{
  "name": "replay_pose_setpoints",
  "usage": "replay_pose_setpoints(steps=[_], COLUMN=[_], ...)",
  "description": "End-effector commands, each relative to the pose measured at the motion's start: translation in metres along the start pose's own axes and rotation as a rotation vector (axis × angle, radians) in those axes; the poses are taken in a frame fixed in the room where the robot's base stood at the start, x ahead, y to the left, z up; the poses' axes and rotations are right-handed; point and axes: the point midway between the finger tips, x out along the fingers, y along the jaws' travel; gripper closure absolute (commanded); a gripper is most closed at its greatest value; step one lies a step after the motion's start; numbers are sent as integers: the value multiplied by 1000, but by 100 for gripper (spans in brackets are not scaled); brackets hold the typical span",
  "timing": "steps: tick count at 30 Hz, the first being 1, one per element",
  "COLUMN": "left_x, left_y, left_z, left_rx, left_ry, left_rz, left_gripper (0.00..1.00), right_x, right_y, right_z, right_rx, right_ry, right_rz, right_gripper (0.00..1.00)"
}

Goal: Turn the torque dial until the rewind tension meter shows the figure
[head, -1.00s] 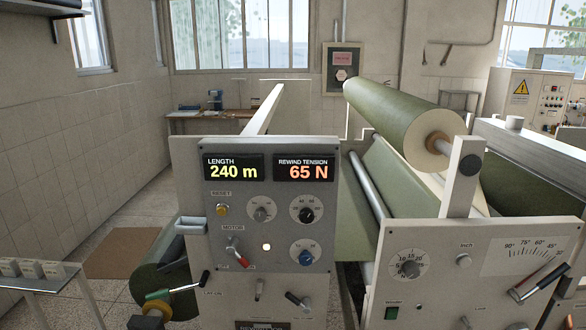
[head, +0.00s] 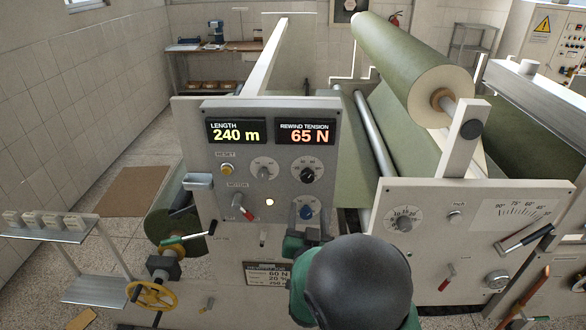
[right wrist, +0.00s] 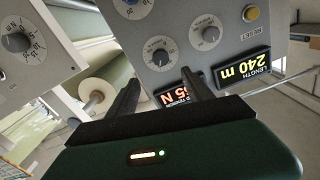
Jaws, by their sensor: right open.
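The control panel (head: 232,192) faces me. Its rewind tension meter (head: 307,133) reads 65 N, and it appears upside down in the right wrist view (right wrist: 172,96). A black dial (head: 307,174) sits below the meter, with a grey dial (head: 264,170) to its left and a blue dial (head: 306,211) under it. I cannot read which is the torque dial. A placard (head: 268,274) low on the panel shows 60 N on its top line. My right gripper (head: 313,234) is just below the blue dial, partly hidden by my arm. In the right wrist view its fingers (right wrist: 161,76) are apart and empty.
The length display (head: 236,131) reads 240 m. A red-tipped motor lever (head: 242,207) and yellow reset button (head: 226,169) are left of the dials. Another dial (head: 403,220) is on the right-hand panel. A yellow handwheel (head: 152,294) stands low at left.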

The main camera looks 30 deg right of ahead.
Motion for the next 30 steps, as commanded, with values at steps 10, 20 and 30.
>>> replay_pose_setpoints(steps=[10,20,30], left_x=[-32,-56,-56], left_y=[0,0,0], left_z=[-8,-13,-13], left_rx=[0,0,0], left_ry=[0,0,0], left_rz=[0,0,0], left_gripper=[64,64,64], right_x=[85,152,162], right_y=[0,0,0], right_z=[-2,-1,2], right_rx=[-4,0,0], right_ry=[-4,-3,-4], right_rz=[0,-1,-2], right_gripper=[41,41,41])
